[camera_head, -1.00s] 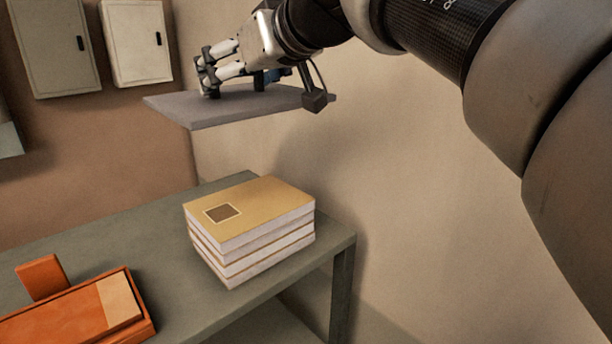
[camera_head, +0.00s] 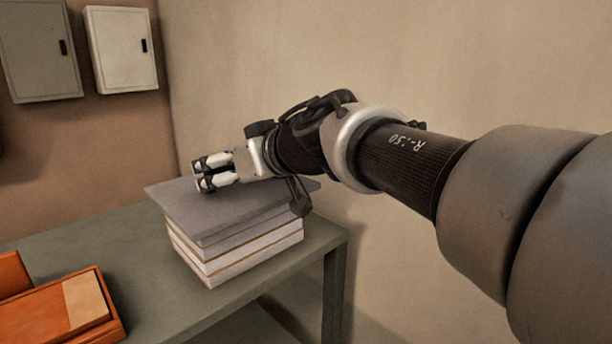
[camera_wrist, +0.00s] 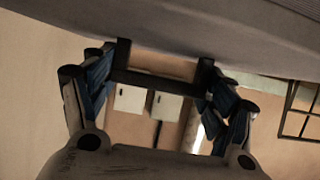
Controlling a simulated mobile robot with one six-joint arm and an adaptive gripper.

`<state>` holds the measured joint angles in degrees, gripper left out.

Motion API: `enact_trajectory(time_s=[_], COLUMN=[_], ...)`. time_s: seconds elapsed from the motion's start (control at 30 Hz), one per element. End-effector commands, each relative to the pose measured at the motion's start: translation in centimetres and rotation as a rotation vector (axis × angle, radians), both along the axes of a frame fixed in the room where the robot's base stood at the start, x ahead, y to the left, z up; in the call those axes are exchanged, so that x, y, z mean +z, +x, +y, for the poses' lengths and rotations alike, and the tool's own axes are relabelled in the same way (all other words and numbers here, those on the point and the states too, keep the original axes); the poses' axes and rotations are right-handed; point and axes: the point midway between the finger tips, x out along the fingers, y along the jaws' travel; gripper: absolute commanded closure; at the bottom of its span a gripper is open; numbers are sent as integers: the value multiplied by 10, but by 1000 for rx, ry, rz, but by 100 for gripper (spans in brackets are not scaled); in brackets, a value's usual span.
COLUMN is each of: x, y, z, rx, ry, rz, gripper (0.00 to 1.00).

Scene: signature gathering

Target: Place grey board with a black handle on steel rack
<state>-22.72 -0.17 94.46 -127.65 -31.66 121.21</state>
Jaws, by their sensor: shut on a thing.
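My gripper (camera_head: 206,176) is shut on the black handle of the grey board (camera_head: 185,200). The board is about level and lies over the stack of books (camera_head: 235,262), hiding its top cover. I cannot tell whether it touches the books. In the wrist view, the grey board (camera_wrist: 200,32) fills the top and its black handle (camera_wrist: 160,83) spans between the fingers. The stack stands on a grey-green rack (camera_head: 140,262) with a flat top, legs and a lower level; I take this for the steel rack.
Orange trays or boxes (camera_head: 45,315) lie at the left front of the rack top. Bare top shows between them and the books. A plain wall (camera_head: 400,60) stands close behind and to the right. Wall cabinets (camera_head: 122,48) hang at the back left.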

Motion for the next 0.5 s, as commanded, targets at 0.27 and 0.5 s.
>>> enact_trajectory(time_s=[0.27,0.5], x=[-2,-5], y=[0,0], z=[0,0], rx=[0,0], ry=[2,1], rz=[-2,-2], gripper=[56,15])
